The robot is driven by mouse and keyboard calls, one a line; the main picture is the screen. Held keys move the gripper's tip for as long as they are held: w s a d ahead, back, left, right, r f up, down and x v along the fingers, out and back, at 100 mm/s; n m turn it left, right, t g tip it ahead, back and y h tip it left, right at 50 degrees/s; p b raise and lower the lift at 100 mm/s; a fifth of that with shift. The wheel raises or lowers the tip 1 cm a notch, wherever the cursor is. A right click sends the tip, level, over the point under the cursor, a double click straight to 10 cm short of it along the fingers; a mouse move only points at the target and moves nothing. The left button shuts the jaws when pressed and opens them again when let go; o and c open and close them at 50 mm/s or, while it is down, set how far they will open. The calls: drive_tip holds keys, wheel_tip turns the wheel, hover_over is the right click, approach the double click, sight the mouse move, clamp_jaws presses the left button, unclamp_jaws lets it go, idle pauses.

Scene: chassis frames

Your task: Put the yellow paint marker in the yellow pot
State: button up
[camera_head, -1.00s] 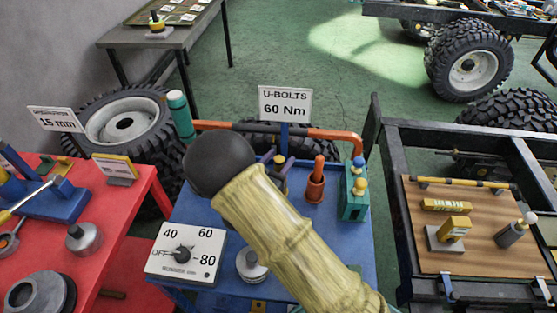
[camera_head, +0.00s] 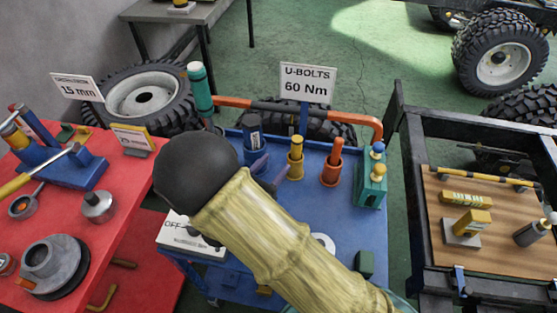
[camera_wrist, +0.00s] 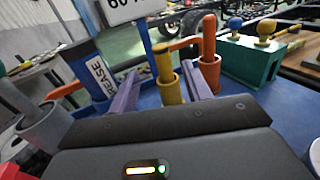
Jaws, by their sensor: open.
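The yellow paint marker (camera_head: 297,146) stands upright in the yellow pot (camera_head: 296,169) on the blue cart top. In the wrist view, the marker (camera_wrist: 163,62) rises from the pot (camera_wrist: 170,92) between and beyond my two purple fingers. My gripper (camera_head: 272,172) is open and empty, a short way to the near left of the pot; its fingers also show in the wrist view (camera_wrist: 160,80). The fingers appear apart from the marker. My forearm hides part of the cart.
Left of the yellow pot is a blue pot (camera_head: 253,154) with a grease tube; right are an orange pot (camera_head: 331,176) with an orange marker and a teal block (camera_head: 370,187) with knobs. A U-bolts sign (camera_head: 306,82) stands behind. A red bench (camera_head: 135,205) is at left.

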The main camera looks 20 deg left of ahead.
idle(0.8)
drive_tip(key=s+d+m+g+h, duration=0.2)
drive_tip(key=d+m+g, duration=0.5)
drive_tip(key=d, duration=0.4)
drive_tip(key=s+d+m+g+h, duration=0.1)
drive_tip(key=d+m+g+h, duration=0.1)
drive_tip(key=d+m+g, duration=0.75)
drive_tip(key=s+d+r+m+t+y, duration=0.1)
drive_tip(key=d+m+y, duration=0.3)
drive_tip(key=m, duration=0.4)
drive_tip(key=s+d+r+m+t+y, duration=0.1)
drive_tip(key=s+d+r+m+y, duration=0.2)
drive_tip(key=d+m+y, duration=0.2)
drive_tip(key=m, duration=0.2)
drive_tip(key=shift+r+m+y, duration=0.25)
drive_tip(key=shift+m+y, duration=0.1)
drive_tip(key=shift+y, duration=0.05)
